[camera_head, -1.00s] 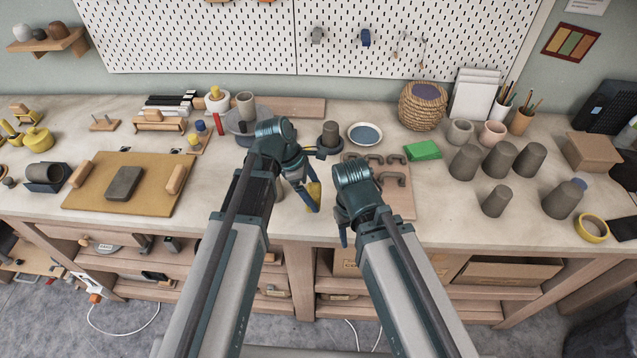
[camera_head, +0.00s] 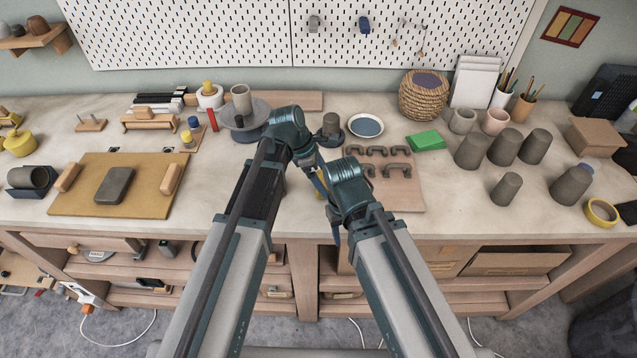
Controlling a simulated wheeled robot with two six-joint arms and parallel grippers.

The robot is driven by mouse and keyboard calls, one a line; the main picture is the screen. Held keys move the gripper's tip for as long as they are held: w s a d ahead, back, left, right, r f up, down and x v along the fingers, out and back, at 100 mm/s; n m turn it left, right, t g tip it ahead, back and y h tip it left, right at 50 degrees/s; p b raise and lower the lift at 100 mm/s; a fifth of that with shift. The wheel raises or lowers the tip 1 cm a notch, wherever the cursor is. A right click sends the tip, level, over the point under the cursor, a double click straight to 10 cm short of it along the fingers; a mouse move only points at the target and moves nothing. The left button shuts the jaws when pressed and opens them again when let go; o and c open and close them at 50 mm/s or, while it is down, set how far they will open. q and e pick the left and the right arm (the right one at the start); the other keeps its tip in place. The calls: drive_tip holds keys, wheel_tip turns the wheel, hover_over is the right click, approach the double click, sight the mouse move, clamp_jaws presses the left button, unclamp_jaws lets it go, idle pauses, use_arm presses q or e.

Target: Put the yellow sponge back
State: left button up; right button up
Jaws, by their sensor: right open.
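A small part of a yellow object, perhaps the sponge (camera_head: 319,185), shows between my two wrists, above the front of the workbench (camera_head: 285,220). The rest of it is hidden. My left gripper (camera_head: 318,172) is right beside it and points down to the right. Its fingers are mostly covered by my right wrist, so I cannot tell whether they hold the yellow object. My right gripper (camera_head: 336,232) points down near the bench's front edge, close to the left one. It is open, and I see nothing in it.
A board with dark handles (camera_head: 401,190) lies just right of my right wrist. A green block (camera_head: 425,140), a dish (camera_head: 365,126) and several grey cups (camera_head: 505,148) stand farther right. A wooden board with a grey slab (camera_head: 115,185) lies left. Bare bench shows left of my arms.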

use_arm(q)
drive_tip(key=shift+d, duration=0.2)
drive_tip(key=shift+f, duration=0.15)
drive_tip(key=o, duration=1.1)
drive_tip(key=shift+a+r, duration=0.1)
drive_tip(key=shift+r, duration=0.1)
drive_tip(key=p+v, duration=1.1)
drive_tip(key=v, duration=0.1)
drive_tip(key=shift+r, duration=0.1)
